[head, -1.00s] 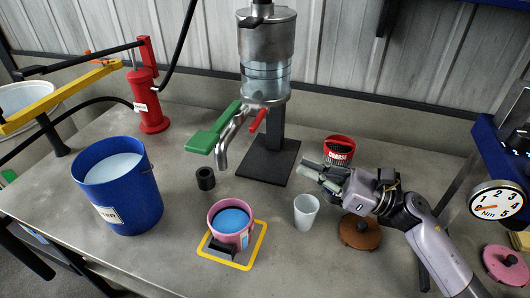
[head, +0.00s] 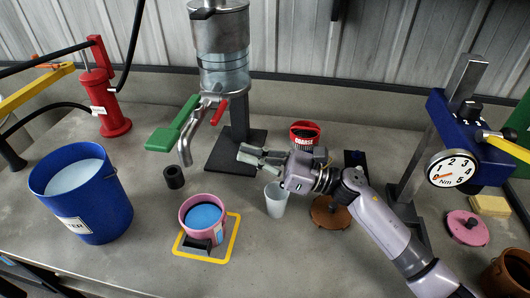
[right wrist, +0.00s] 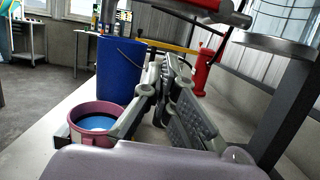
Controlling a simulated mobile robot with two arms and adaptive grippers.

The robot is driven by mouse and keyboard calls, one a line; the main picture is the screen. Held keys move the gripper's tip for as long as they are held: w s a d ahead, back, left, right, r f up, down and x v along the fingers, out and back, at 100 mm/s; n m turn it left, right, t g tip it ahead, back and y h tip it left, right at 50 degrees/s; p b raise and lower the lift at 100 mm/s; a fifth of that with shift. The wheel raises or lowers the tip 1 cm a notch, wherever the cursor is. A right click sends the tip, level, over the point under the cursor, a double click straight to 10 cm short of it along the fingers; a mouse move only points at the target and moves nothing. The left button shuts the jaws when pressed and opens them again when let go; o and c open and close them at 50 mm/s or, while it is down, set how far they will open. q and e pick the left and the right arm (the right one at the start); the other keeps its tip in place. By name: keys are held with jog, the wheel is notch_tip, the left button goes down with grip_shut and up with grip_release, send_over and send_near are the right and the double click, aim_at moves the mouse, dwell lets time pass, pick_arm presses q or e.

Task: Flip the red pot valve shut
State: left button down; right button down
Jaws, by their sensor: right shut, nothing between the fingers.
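The red valve lever (head: 221,111) sits on the outlet below the clear pot (head: 222,70) of the column, slanting down beside the metal spout (head: 187,145). A green paddle handle (head: 172,132) is left of it. My right gripper (head: 243,153) is shut and empty, below and right of the red lever, in front of the column's black base and apart from the lever. In the right wrist view, its fingers (right wrist: 166,85) point toward the blue bucket, and a red bar (right wrist: 200,5) crosses the top edge. My left gripper is not in view.
A pink pot (head: 203,214) of blue liquid stands in a yellow square below the spout. A white cup (head: 276,200) stands just under my right gripper. A blue bucket (head: 95,215), black cylinder (head: 174,177), red coarse tin (head: 304,136) and brown lid (head: 330,212) stand around.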

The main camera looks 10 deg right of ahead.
aim_at(220, 111)
jog(key=w+a+r+p, duration=0.1)
jog(key=a+r+p, duration=0.2)
jog(key=a+r, duration=0.1)
jog(key=shift+w+r, duration=0.2)
jog(key=shift+r, duration=0.3)
jog(key=shift+w, duration=0.1)
